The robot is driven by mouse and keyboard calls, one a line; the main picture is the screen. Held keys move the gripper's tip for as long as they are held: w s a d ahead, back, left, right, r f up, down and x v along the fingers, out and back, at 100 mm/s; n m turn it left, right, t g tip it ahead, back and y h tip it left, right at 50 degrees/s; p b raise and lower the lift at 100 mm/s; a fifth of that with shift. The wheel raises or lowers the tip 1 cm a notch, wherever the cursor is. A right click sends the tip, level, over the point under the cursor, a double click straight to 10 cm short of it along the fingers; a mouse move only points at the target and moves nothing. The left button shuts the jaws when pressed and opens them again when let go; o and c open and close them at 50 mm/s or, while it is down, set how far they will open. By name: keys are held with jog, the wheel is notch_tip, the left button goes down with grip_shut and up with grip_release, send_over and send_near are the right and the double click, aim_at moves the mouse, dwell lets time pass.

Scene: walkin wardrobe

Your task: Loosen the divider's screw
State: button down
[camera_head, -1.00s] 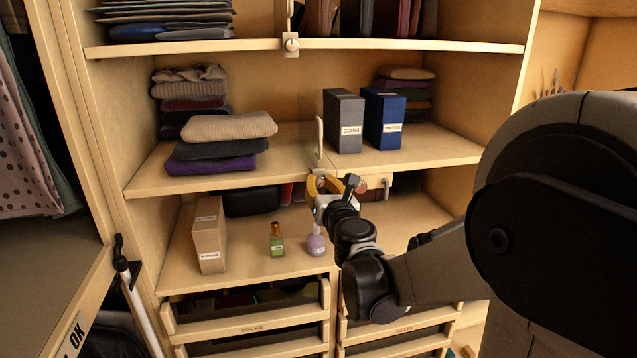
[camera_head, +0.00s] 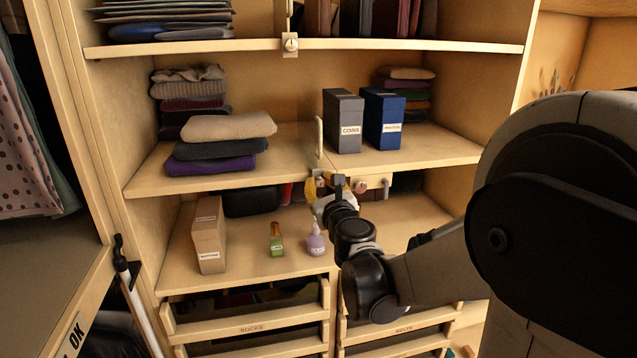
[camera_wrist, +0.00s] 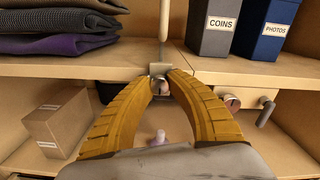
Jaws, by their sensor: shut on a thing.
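The divider (camera_head: 319,137) is a thin pale upright on the middle shelf, left of the boxes. It also shows in the wrist view (camera_wrist: 164,20), with its clamp (camera_wrist: 160,69) at the shelf's front edge. The screw (camera_wrist: 160,87) is a round metal knob just below that clamp. My gripper (camera_wrist: 160,80) has its yellow fingers closed around the screw from both sides. In the head view my gripper (camera_head: 318,184) is at the shelf edge below the divider, and my wrist hides most of the screw.
Boxes labelled COINS (camera_head: 343,121) and PHOTOS (camera_head: 384,119) stand right of the divider. Folded clothes (camera_head: 220,142) lie left. A green bottle (camera_head: 277,240), a purple bottle (camera_head: 315,241) and a tan box (camera_head: 209,235) stand below. A hooked handle (camera_wrist: 266,112) juts out at right.

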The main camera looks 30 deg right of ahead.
jog(key=c, duration=1.2)
grip_release()
jog(key=v, duration=1.2)
